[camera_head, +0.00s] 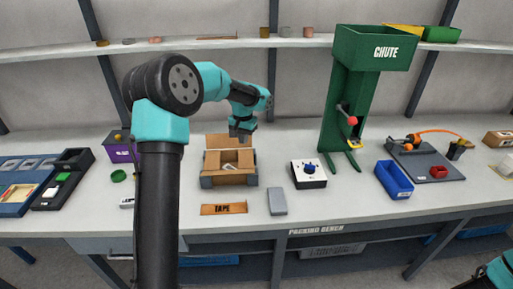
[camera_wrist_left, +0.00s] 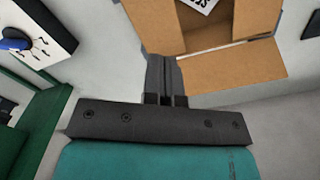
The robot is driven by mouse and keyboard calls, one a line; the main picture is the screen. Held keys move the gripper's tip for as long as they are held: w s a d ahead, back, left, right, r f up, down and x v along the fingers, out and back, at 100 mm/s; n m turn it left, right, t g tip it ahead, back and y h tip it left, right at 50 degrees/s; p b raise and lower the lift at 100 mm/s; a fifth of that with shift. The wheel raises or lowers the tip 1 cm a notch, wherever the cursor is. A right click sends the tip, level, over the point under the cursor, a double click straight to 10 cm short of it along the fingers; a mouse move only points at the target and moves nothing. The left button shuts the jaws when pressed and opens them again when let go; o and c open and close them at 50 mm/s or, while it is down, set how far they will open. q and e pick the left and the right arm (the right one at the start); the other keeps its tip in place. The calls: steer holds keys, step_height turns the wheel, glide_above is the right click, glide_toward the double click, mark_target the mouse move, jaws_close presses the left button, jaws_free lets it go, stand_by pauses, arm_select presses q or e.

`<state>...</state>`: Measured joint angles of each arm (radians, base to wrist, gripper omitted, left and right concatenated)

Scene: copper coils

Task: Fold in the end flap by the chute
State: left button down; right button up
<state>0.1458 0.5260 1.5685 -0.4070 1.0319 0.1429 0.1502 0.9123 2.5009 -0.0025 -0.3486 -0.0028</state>
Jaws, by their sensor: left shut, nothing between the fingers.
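The open brown carton (camera_head: 229,179) stands mid-bench, left of the green chute (camera_head: 345,95). In the left wrist view its chute-side end flap (camera_wrist_left: 148,24) extends outward at the carton's left, and its back flap (camera_wrist_left: 232,72) spreads toward the gripper. A printed item (camera_wrist_left: 200,4) shows inside the carton. My left gripper (camera_head: 240,138) is above the carton's back right corner. In the left wrist view its fingers (camera_wrist_left: 164,62) are together and empty, overlapping the flap's near end; whether they touch cannot be told.
A white box with a blue knob (camera_head: 309,173) stands between carton and chute. A blue bin (camera_head: 394,180) is further right. A purple box (camera_head: 122,150) is on the left.

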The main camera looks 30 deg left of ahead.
arm_select(q)
steer(key=shift+r, duration=1.05)
